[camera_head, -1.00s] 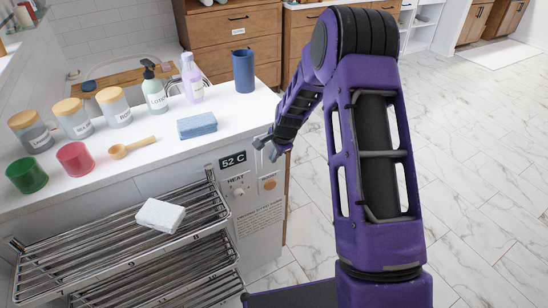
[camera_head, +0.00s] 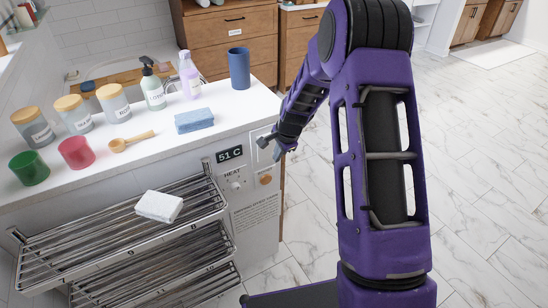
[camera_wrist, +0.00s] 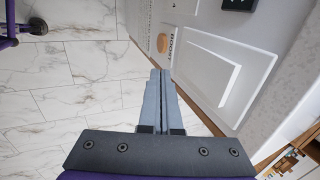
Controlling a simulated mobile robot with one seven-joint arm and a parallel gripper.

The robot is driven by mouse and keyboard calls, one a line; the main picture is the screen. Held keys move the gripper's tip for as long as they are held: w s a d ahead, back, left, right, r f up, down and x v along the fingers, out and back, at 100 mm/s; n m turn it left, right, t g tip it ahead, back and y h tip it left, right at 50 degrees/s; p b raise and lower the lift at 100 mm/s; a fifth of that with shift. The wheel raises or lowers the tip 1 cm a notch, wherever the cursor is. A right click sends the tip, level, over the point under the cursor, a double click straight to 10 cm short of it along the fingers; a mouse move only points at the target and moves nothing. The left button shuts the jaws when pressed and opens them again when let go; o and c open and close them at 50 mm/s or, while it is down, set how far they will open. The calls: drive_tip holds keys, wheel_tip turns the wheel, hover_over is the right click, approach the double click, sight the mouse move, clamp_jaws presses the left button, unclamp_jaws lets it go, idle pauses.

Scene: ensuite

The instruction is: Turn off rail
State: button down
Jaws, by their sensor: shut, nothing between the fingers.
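The metal towel rail (camera_head: 120,237) has several tiers of bars at the lower left in the head view. Beside it, the white front panel has a dark display (camera_head: 230,154) reading 51 C, a HEAT knob (camera_head: 236,184) and a round wooden BOOST button (camera_head: 265,180). A white rocker-like switch plate (camera_head: 263,143) is at the panel's upper right. It shows large in the wrist view (camera_wrist: 215,75), with the BOOST button (camera_wrist: 162,42) beyond. My gripper (camera_head: 272,149) is shut and empty, close in front of the switch plate; I cannot tell whether it touches.
The marble floor (camera_head: 490,190) at right is clear.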

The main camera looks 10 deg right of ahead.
drive_tip(key=v, duration=0.7)
drive_tip(key=shift+s+d+r+p, duration=0.2)
drive_tip(key=shift+s+p, duration=0.1)
drive_tip(key=shift+s, duration=0.15)
